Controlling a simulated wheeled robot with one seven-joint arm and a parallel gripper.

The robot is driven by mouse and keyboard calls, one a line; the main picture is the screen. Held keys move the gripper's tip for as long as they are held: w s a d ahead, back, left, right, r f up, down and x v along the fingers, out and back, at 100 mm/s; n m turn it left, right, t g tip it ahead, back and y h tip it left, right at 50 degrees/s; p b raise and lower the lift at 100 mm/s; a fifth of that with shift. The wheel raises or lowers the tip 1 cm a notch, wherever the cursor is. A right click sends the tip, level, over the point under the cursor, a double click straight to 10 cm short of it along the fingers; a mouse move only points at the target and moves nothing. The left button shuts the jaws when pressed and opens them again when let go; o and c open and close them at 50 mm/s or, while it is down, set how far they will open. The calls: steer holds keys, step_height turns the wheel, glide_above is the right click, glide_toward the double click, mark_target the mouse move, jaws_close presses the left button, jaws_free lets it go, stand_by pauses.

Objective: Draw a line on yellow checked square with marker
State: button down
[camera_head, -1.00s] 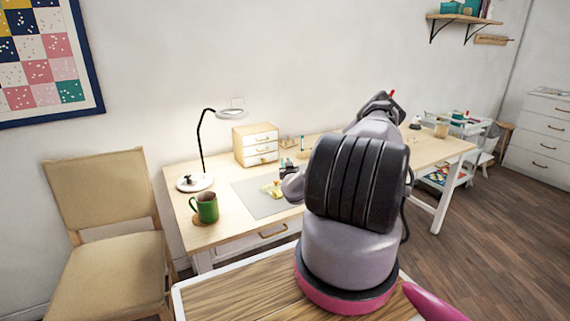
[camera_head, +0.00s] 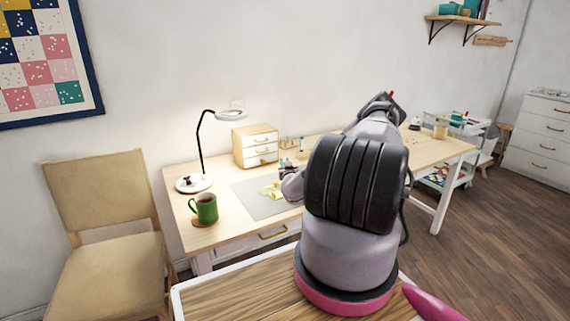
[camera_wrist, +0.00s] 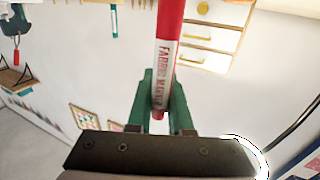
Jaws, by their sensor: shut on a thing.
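The yellow checked square (camera_head: 270,190) lies on a grey mat (camera_head: 252,204) on the desk, seen small in the head view. My gripper (camera_wrist: 161,108) is shut on a red fabric marker (camera_wrist: 168,50) in the wrist view. The marker stands between the green fingers, with its white label showing. In the head view my arm hides most of the gripper, just right of the square. The marker's tip cannot be made out, nor whether it touches the square. The square does not show in the wrist view.
A green mug (camera_head: 206,208) and a white-based lamp (camera_head: 194,183) stand left of the mat. A small drawer box (camera_head: 256,145) stands behind it. A chair (camera_head: 100,215) is left of the desk. The desk's right part (camera_head: 440,152) is mostly clear.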

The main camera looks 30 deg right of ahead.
steer(key=shift+f, duration=0.25)
stand_by(0.6)
steer(key=shift+s+a, duration=0.15)
steer(key=shift+a, duration=0.8)
stand_by(0.5)
steer(key=shift+s+a, duration=0.2)
steer(key=shift+a, duration=1.1)
steer(key=shift+s+a, duration=0.15)
steer(key=shift+a, duration=1.1)
stand_by(2.8)
steer(key=shift+r, duration=0.2)
